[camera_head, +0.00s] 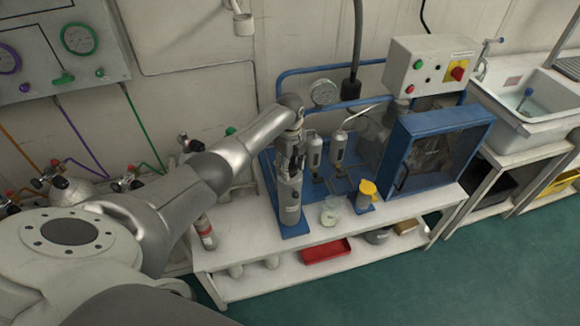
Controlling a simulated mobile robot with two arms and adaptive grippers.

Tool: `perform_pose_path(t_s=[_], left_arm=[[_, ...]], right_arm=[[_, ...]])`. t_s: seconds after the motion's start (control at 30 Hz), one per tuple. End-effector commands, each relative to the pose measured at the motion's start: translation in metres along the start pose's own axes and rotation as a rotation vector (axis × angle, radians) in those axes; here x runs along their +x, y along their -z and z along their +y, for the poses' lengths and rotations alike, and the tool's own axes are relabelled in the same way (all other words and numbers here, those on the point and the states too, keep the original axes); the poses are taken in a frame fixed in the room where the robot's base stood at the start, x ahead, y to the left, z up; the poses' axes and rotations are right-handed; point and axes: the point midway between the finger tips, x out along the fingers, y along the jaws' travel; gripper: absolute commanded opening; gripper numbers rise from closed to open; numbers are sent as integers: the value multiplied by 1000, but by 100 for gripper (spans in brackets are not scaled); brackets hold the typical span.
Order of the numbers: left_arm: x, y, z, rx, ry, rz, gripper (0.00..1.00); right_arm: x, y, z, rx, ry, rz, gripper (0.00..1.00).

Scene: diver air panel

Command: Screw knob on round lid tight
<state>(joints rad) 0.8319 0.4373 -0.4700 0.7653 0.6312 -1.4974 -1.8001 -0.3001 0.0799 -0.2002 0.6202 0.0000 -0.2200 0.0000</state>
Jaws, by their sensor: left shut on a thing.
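My left gripper (291,166) points down over the top of an upright grey cylinder (289,205) at the left front of the blue-framed machine. Its fingers are shut at the cylinder's top, around the knob of the round lid. The knob and the lid are hidden by the fingers and too small to make out, so how tightly the knob sits cannot be told. The cylinder stands upright on a blue foot. My right gripper is not in view.
The white bench (262,248) carries two slim grey cylinders, a glass jar (331,211), a yellow-topped container (366,192) and a blue guard box (436,150). A red tray (326,251) lies on the lower shelf. A control box (430,66) stands behind. Green floor is clear in front.

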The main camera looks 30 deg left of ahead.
Motion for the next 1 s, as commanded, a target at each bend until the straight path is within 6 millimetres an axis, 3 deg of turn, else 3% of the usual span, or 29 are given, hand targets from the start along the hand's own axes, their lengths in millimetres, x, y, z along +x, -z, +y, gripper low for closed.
perform_pose_path(t_s=[0.43, 1.0], left_arm=[[0, 0, 0, 265, -1, -1, 21], [0, 0, 0, 320, 0, 0, 21]], right_arm=[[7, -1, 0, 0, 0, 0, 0], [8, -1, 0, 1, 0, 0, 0]])
